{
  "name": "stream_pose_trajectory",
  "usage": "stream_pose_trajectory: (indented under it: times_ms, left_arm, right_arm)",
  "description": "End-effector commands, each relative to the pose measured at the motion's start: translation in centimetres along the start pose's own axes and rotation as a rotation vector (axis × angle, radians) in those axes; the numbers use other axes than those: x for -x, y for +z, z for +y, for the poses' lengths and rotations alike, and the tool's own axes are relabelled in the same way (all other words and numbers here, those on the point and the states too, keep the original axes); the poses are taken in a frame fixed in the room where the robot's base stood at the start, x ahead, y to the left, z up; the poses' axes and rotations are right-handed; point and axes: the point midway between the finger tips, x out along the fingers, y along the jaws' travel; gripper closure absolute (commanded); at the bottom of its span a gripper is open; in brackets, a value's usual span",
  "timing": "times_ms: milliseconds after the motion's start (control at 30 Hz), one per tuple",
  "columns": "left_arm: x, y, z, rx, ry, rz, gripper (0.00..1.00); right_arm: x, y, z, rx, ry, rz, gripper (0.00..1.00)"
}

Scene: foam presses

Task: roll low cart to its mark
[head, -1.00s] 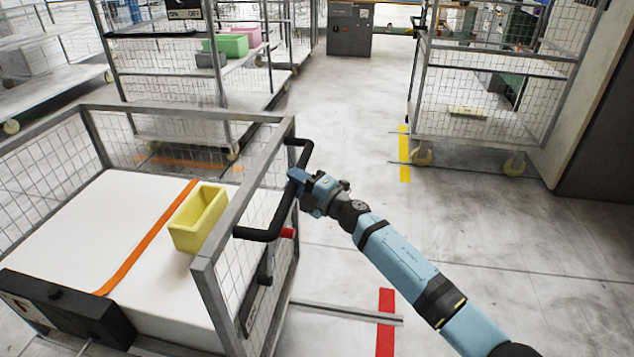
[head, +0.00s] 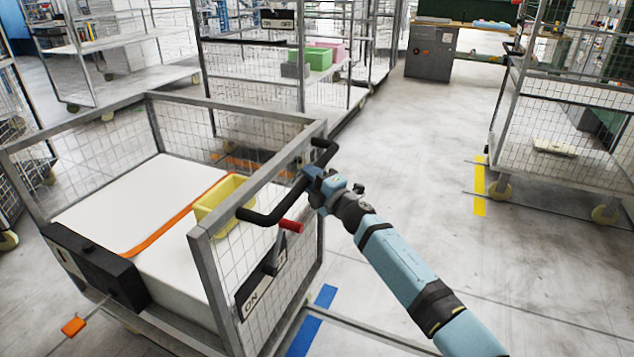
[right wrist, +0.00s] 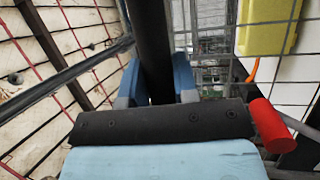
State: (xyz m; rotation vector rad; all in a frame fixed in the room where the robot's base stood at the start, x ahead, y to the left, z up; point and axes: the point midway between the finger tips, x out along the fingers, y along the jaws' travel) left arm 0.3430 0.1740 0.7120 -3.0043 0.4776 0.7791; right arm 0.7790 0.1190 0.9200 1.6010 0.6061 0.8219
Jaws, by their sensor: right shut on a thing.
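The low cart (head: 222,284) has grey frame bars, wire-mesh sides and a white load surface, and stands at the left of the head view. Its black handle (head: 262,217) juts from its right side and also shows in the right wrist view (right wrist: 152,45). My right gripper (head: 318,184) is shut on this handle. A lever with a red knob (head: 291,226) sits below the handle, by a plate reading "ON". Blue tape (head: 311,321) lies on the floor by the cart's near right corner. I cannot tell which tape is the mark. My left gripper is out of view.
A yellow bin (head: 215,205) and an orange strap are on the cart. Orange tape (head: 240,162) lies behind it. A tall mesh cart (head: 560,130) stands at the right beside yellow tape (head: 480,185). Other racks stand behind. The floor aisle in the middle is clear.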

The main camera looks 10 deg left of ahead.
Motion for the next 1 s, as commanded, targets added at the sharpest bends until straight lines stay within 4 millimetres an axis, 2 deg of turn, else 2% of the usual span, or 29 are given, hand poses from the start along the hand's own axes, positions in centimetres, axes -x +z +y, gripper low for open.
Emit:
stream_pose_trajectory:
  times_ms: [367,400,500,833,1000]
  left_arm:
    - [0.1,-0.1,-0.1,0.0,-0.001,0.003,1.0]
    - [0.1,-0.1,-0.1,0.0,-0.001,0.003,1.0]
    - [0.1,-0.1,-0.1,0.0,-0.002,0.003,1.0]
    - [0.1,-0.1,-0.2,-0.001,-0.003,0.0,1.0]
    - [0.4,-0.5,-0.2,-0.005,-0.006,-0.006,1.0]
  right_arm:
    - [-0.1,-0.2,-0.1,-0.001,-0.001,0.001,1.0]
    - [-0.1,-0.1,-0.1,-0.001,-0.001,0.001,0.68]
    - [-0.1,-0.1,-0.1,-0.001,-0.001,0.001,0.47]
    - [0.2,0.0,0.0,0.0,-0.001,-0.001,0.47]
    - [2.6,0.0,0.1,0.001,-0.002,-0.001,0.47]
